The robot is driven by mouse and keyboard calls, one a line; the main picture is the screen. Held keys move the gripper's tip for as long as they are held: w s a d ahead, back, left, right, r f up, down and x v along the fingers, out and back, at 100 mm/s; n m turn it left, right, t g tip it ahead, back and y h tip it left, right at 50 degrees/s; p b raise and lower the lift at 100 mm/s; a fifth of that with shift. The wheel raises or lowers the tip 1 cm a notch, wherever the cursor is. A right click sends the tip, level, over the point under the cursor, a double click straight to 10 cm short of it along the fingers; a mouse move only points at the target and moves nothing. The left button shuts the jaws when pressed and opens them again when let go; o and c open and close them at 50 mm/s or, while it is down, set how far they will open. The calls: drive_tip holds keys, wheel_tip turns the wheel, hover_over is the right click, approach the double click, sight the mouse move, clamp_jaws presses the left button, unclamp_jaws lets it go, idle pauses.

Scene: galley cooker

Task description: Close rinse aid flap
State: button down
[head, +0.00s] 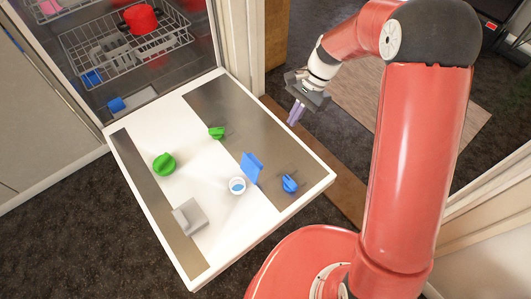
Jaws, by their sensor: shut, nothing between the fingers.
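A blue flap (252,168) stands raised, upright, on the lowered dishwasher door (187,131). Beside its left base is a round white-rimmed opening (237,187) with blue inside, uncovered; the flap looks like its lid. My gripper (294,116) is shut and empty. It points down near the right edge of the door, up and to the right of the flap in the head view, and is apart from it.
The door also bears a large green knob (164,164), a smaller green knob (216,133), a blue knob (289,184) right of the flap, and a grey block (188,216). A wire rack (100,50) holding a red pot (140,19) is inside the machine.

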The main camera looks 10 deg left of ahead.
sight(252, 167)
drive_tip(key=shift+g, duration=0.3)
drive_tip(key=x, duration=0.4)
drive_tip(key=w+b+x, duration=0.1)
drive_tip(key=x, duration=0.3)
drive_tip(key=b+x, duration=0.1)
drive_tip(key=x, duration=0.4)
drive_tip(key=shift+w+a+f, duration=0.2)
drive_tip(key=shift+a, duration=0.2)
drive_tip(key=s+a, duration=0.1)
drive_tip(key=s+a+r, duration=0.1)
drive_tip(key=s, duration=0.1)
drive_tip(key=shift+a+r+b, duration=0.15)
drive_tip(key=shift+r+b, duration=0.05)
drive_tip(key=shift+b, duration=0.2)
